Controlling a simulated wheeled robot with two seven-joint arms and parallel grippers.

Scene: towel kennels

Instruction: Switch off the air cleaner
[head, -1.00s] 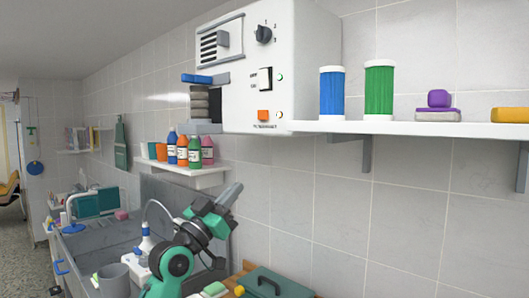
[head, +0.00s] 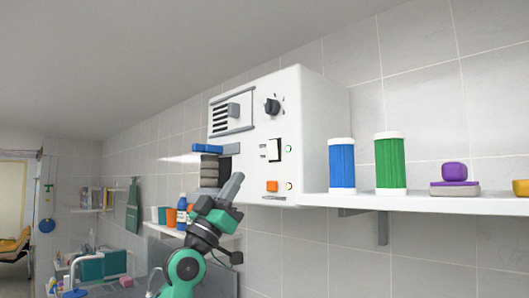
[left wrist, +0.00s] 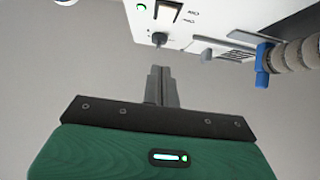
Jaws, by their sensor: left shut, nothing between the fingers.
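The air cleaner (head: 310,120) is a white box on the wall, with a black knob (head: 272,106), a rocker switch (head: 276,150), an orange button (head: 272,186) and small lights. The light (head: 288,149) beside the rocker glows green. My left gripper (head: 233,184) is shut and empty, pointing up at the lower left of the box's front in the head view. In the left wrist view, the shut fingers (left wrist: 160,74) point toward the knob (left wrist: 159,38), and the rocker (left wrist: 169,10) shows partly at the top edge. My right gripper is not seen.
A grey hose (head: 210,168) with a blue clamp (head: 206,149) is at the box's left side, close to my gripper. A shelf (head: 430,203) to the right holds a blue canister (head: 342,165) and a green canister (head: 390,162). Bottles stand on a lower shelf behind my arm.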

